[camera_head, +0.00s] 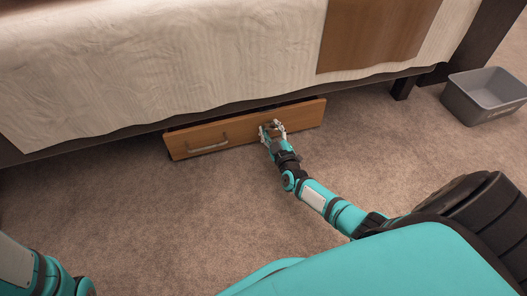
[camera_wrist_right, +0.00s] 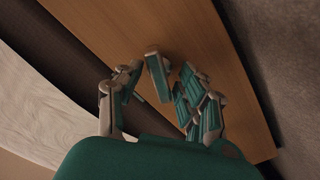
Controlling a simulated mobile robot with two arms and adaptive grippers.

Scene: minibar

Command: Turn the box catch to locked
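The wooden box (camera_head: 238,131) is low and drawer-like, with its front showing below the bed's edge. In the right wrist view its wood face (camera_wrist_right: 120,25) fills the middle. My right gripper (camera_head: 272,127) is at the right part of the box front. My left gripper is out of view.
A bar handle (camera_head: 208,146) is on the left part of the box front. The bed (camera_head: 160,60) with its pale cover overhangs the box. A grey bin (camera_head: 487,92) stands at the right. The carpet (camera_head: 170,210) in front is clear.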

